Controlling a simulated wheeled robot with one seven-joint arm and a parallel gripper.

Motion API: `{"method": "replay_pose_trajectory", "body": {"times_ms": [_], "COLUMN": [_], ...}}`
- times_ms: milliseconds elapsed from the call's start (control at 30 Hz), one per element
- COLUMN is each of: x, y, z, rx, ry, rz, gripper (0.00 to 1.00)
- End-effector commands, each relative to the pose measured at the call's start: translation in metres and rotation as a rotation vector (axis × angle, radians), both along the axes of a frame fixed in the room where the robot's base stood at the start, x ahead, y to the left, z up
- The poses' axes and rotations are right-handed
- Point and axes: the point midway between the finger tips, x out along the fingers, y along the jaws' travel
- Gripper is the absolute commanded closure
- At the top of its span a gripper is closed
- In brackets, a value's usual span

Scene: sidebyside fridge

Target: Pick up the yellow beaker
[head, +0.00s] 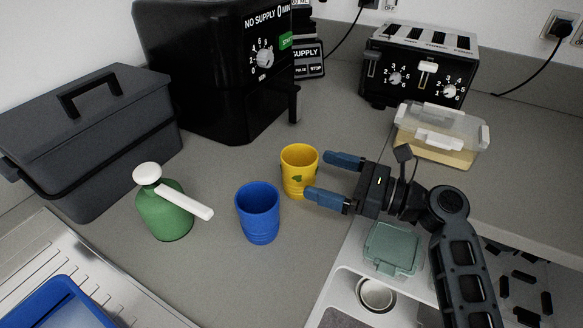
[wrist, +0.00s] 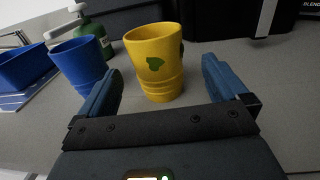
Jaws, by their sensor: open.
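The yellow beaker (head: 298,170) stands upright on the grey counter, with a dark green mark on its side. In the wrist view the yellow beaker (wrist: 156,62) stands ahead of my gripper, between the lines of the two fingers. My gripper (head: 335,178) is open and empty, with its blue fingers pointing left toward the beaker. In the wrist view the gripper's fingers (wrist: 155,85) are spread on either side of the beaker's lower part. I cannot tell whether either finger touches it.
A blue beaker (head: 258,213) stands just left of the yellow one. A green bottle with a white handle (head: 164,208), a dark lidded box (head: 85,135) and a black appliance (head: 215,70) are further left and behind. A toaster (head: 418,68) and clear-lidded container (head: 437,137) are at right.

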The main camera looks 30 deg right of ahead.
Motion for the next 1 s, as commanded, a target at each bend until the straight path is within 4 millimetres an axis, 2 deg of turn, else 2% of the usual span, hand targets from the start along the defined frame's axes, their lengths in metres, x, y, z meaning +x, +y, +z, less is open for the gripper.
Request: {"method": "replay_pose_trajectory", "body": {"times_ms": [333, 633, 967, 1000], "x": [0.022, 0.051, 0.055, 0.055], "y": [0.021, 0.049, 0.053, 0.053], "z": [0.0, -0.001, -0.002, -0.002], "rx": [0.012, 0.011, 0.01, 0.01], "ry": [0.006, 0.005, 0.005, 0.006], "rz": [-0.001, 0.001, -0.001, -0.001], "gripper": [0.0, 0.0, 0.0, 0.04]}}
